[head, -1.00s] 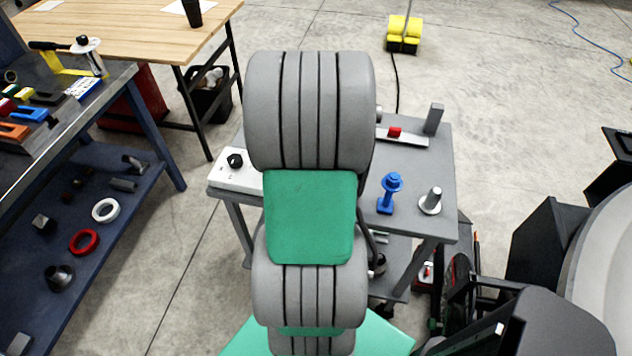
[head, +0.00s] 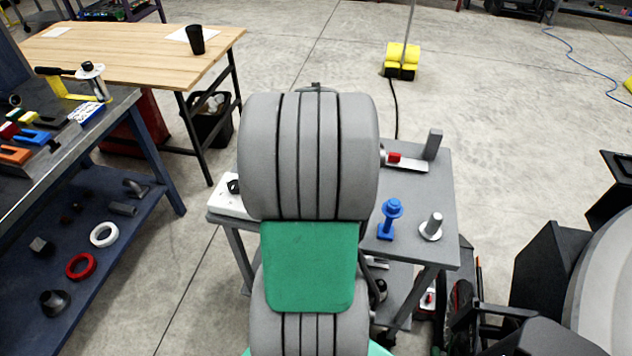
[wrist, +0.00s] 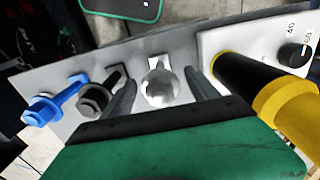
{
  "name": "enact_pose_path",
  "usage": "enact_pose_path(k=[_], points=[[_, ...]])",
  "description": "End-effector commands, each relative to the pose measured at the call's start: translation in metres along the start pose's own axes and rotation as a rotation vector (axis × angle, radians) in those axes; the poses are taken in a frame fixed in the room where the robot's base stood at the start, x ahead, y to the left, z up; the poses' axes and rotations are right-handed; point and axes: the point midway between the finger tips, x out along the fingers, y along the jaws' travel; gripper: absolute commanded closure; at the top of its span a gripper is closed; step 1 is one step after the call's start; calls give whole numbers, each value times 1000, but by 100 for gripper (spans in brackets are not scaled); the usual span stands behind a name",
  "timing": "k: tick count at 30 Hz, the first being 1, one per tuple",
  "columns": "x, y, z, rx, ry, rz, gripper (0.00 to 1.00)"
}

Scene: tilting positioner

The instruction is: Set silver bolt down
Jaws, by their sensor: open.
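In the wrist view my gripper (wrist: 161,98) is open, with one dark finger on each side of the silver bolt (wrist: 160,88). The bolt's bright rounded head faces the camera, and a pale forked piece shows behind it. Gaps show between the bolt and both fingers. A dark hex bolt (wrist: 93,98) stands just left of the left finger, and a blue bolt (wrist: 42,110) is farther left. In the head view my arm hides the gripper and the silver bolt between its fingers. The blue bolt (head: 391,210) shows upright there.

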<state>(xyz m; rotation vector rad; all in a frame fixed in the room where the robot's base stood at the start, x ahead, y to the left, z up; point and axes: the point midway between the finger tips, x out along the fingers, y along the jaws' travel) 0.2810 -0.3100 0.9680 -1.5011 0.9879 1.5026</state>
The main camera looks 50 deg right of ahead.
Motion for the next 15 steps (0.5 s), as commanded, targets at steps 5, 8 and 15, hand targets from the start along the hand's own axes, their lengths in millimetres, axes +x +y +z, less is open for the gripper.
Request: enact_pose_path(k=[5, 8, 15], points=[[-47, 0, -1, 0, 7, -1, 31], [-68, 0, -1, 0, 5, -1, 31], [-90, -1, 1, -4, 1, 0, 31]])
